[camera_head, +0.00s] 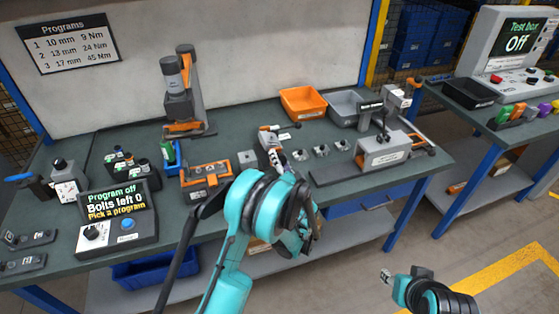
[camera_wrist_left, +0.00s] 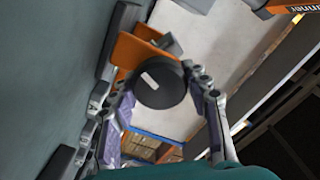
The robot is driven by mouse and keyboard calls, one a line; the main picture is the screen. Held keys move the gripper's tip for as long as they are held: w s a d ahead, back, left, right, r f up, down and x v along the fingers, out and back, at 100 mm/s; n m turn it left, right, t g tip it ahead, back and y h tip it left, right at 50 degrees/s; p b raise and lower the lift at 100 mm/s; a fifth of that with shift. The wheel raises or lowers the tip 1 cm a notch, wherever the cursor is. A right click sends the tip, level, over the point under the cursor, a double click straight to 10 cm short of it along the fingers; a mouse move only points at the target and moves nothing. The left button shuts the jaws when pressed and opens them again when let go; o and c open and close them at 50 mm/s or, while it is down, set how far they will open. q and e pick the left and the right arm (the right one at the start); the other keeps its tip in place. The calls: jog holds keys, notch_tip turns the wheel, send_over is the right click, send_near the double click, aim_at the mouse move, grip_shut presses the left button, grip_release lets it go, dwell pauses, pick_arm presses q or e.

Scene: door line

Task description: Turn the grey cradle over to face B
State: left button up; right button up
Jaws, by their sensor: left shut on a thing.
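An orange plate (camera_wrist_left: 130,52) and a grey piece (camera_wrist_left: 168,44) show behind the knob. The cradle's face letter is not readable. My right gripper (camera_head: 386,276) hangs low at the right, clear of the bench.
A program box (camera_head: 118,220) reads "Program off, Bolts left 0". A tall tool stand (camera_head: 180,90) rises behind the cradle. Small grey parts (camera_head: 322,149) lie to the right, before an orange bin (camera_head: 303,102) and a grey bin (camera_head: 350,107). A grey fixture (camera_head: 383,152) stands farther right.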

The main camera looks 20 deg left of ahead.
pick_arm(q)
jog(key=shift+n, duration=0.6)
jog(key=o, duration=1.2)
jog(key=shift+c, duration=0.2)
jog(key=v, duration=0.7)
jog(key=shift+s+d, duration=0.15)
jog(key=shift+s, duration=0.05)
